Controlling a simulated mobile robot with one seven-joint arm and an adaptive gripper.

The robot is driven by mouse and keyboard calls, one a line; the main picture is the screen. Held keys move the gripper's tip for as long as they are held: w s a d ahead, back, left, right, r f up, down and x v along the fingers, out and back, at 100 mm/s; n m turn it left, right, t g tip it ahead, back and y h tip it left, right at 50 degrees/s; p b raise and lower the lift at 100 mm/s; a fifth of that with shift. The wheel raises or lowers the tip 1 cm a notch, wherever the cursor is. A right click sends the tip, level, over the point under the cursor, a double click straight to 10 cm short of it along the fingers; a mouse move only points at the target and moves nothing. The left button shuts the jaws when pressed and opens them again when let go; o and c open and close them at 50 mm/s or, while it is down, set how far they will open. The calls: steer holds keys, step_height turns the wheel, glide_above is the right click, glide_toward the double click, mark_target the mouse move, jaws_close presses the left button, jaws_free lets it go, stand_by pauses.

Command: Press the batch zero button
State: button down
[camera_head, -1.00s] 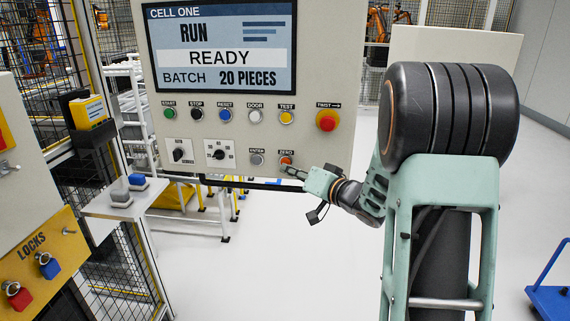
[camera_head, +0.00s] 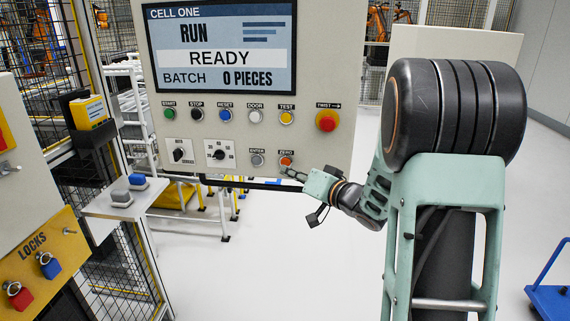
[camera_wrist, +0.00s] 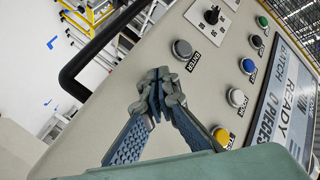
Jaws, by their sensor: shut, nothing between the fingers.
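The orange ZERO button (camera_head: 286,160) sits at the lower right of the control panel (camera_head: 325,80), right of the grey ENTER button (camera_head: 257,160). The panel screen (camera_head: 222,48) reads RUN, READY and BATCH 0 PIECES. My gripper (camera_head: 289,172) is shut and empty, its tips just below and in front of the ZERO button. In the wrist view, the shut fingertips (camera_wrist: 158,95) are over the panel face beside the ENTER button (camera_wrist: 182,49) and hide the ZERO button. I cannot tell whether they touch it.
A row of buttons, including the yellow TEST button (camera_head: 286,117), lies above, with a red twist stop (camera_head: 326,120) to the right. Two selector knobs are at the left. A dark rail (camera_head: 240,184) runs under the panel.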

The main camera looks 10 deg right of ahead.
steer(key=s+a, duration=0.2)
steer(key=s, duration=0.3)
steer(key=shift+s, duration=0.35)
stand_by(0.6)
